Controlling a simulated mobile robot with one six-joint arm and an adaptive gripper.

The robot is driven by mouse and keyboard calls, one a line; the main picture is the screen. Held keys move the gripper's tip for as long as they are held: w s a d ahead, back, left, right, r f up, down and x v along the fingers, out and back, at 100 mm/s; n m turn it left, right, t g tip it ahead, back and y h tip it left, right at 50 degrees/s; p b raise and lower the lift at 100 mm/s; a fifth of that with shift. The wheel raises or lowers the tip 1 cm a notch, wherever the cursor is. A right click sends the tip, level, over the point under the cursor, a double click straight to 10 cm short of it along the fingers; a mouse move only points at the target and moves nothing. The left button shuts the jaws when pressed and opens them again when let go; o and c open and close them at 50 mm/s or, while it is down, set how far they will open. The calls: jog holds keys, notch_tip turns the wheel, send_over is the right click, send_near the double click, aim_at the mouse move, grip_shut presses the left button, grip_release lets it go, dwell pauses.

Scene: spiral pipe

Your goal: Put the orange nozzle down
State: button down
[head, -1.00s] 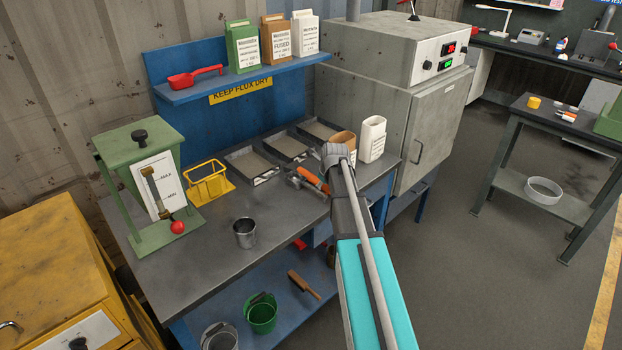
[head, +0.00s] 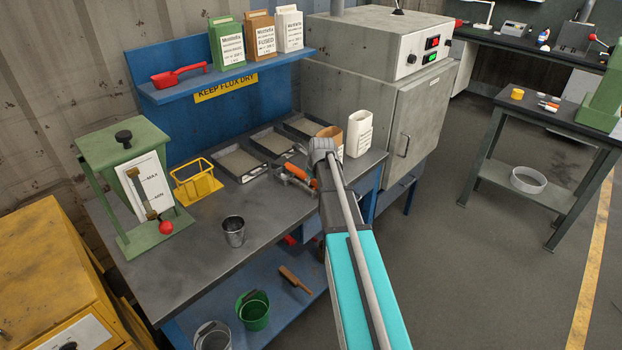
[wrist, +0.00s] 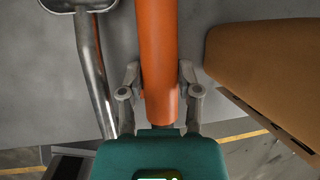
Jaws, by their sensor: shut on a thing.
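The orange nozzle (wrist: 157,45) is a long orange cylinder. It runs up the middle of the wrist view, between the two grey fingers of my gripper (wrist: 159,85), which are shut on it. In the head view the nozzle (head: 297,172) shows as orange beside my arm, over the right part of the grey bench top (head: 185,275). My arm partly hides it there. I cannot tell whether it touches the bench.
A bent metal tube (wrist: 92,60) lies left of the nozzle; a brown container (wrist: 265,60) is close on its right. A white container (head: 359,133), flux trays (head: 239,164), a yellow rack (head: 196,183) and a metal cup (head: 233,232) stand on the bench. The bench's front left is clear.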

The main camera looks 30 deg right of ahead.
jog(key=shift+r+p, duration=1.25)
jog(key=shift+r, duration=0.15)
jog(key=s+a+r+p, duration=0.5)
jog(key=s+r+p, duration=0.4)
jog(key=s, duration=0.4)
jog(key=shift+r+p, duration=0.4)
jog(key=shift+r, duration=0.05)
jog(key=shift+s+d, duration=0.1)
jog(key=shift+s, duration=0.05)
